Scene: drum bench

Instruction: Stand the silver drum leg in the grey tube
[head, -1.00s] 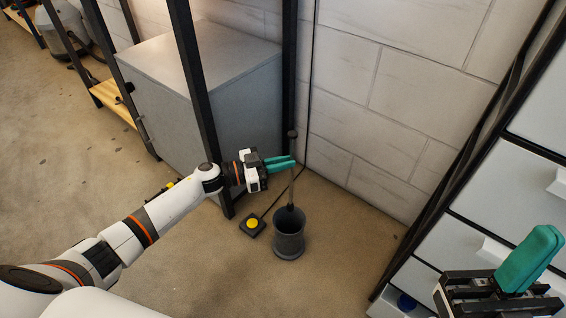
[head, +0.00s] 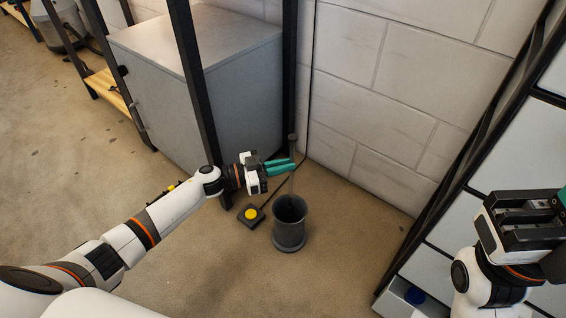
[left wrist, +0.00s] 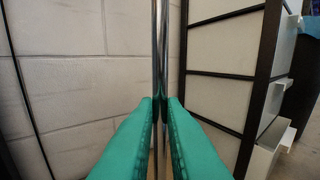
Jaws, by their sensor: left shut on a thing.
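The silver drum leg (head: 291,183) stands close to upright in the head view, a dark knob at its top. My left gripper (head: 292,167) is shut on its upper part. The leg's lower end is at the mouth of the grey tube (head: 289,236) and merges with the dark inside, so its depth is unclear. The tube stands upright on the floor. In the left wrist view, the shiny leg (left wrist: 161,50) runs vertically between the teal fingers (left wrist: 161,110). My right gripper (head: 561,197) is cut off at the right edge; its jaws cannot be judged.
A black box with a yellow button (head: 251,213) lies on the floor left of the tube. A grey cabinet (head: 190,90) and black frame posts stand behind it. A block wall (head: 390,90) is at the back and white drawers (head: 465,220) at the right. Floor in front is clear.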

